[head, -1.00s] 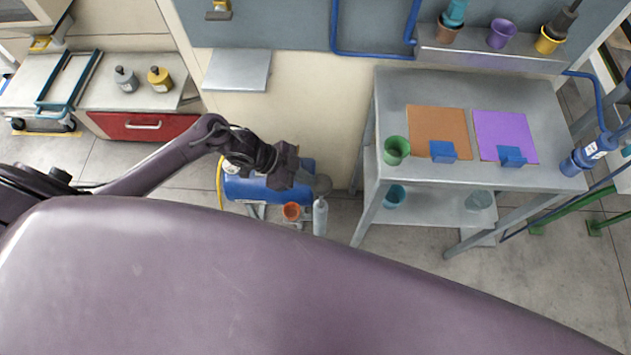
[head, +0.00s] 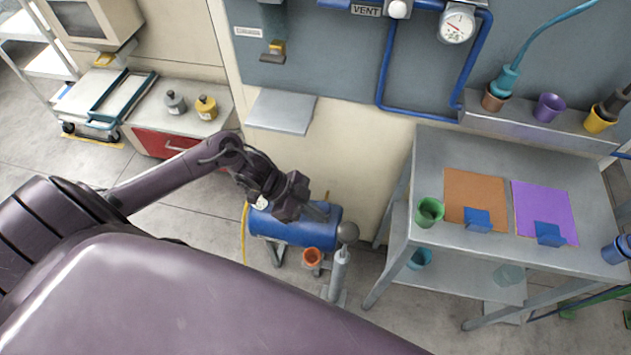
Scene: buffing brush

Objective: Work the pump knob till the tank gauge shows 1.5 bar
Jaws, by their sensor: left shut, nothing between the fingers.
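The blue tank (head: 290,232) lies on its side on a low stand by the wall. A small white dial (head: 261,203) shows at its left top, partly behind my left arm; its reading is too small to tell. The pump (head: 339,272) is a light upright cylinder right of the tank, topped by a round grey knob (head: 348,232). My left gripper (head: 322,212) is shut and empty, just up and left of the knob; whether it touches it I cannot tell. My right gripper is not in view.
A larger round gauge (head: 457,24) sits on the wall's blue pipe, beside a VENT sign (head: 366,10). A grey table (head: 440,163) stands close on the right. My own body covers the lower left.

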